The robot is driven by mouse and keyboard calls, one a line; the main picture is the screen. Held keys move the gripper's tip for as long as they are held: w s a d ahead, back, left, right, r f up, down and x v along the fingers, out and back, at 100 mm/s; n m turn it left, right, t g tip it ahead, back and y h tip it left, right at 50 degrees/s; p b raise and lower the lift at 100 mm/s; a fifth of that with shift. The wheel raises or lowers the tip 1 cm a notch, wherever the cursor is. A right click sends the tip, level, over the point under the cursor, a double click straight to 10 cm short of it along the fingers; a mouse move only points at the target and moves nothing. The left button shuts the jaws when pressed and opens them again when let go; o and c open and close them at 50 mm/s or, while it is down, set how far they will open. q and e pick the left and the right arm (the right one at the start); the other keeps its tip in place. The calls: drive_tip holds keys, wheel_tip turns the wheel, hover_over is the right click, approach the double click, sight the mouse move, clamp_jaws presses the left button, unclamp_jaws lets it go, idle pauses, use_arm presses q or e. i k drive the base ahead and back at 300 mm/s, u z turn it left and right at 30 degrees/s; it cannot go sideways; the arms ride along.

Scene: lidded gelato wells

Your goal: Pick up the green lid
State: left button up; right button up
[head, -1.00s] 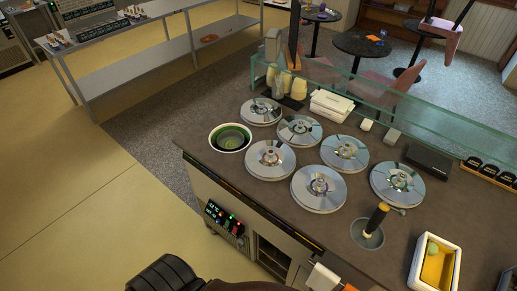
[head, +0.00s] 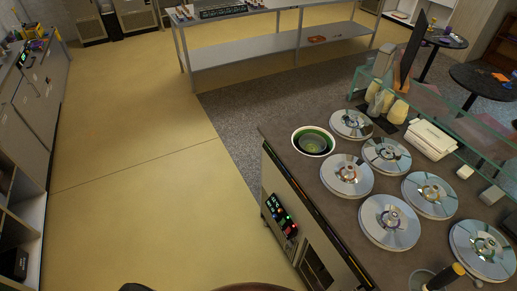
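No lid that is plainly green shows. Several round silver lids with centre knobs sit on the dark counter (head: 285,131) in the head view; one near lid (head: 347,175) is closest to the counter's left edge, and another lid (head: 389,221) lies below it. A round bowl-like thing (head: 313,141) with a white wall and green inside stands at the counter's far left corner. I cannot tell if it holds or is the green lid. Neither gripper is in view.
A dark-handled tool (head: 444,277) stands in a round well at bottom right. A glass guard (head: 484,126) and a white box (head: 430,139) line the far side. A steel table (head: 270,47) stands behind. The yellow floor at left is clear.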

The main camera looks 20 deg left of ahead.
sight(480, 249)
drive_tip(key=z, duration=1.4)
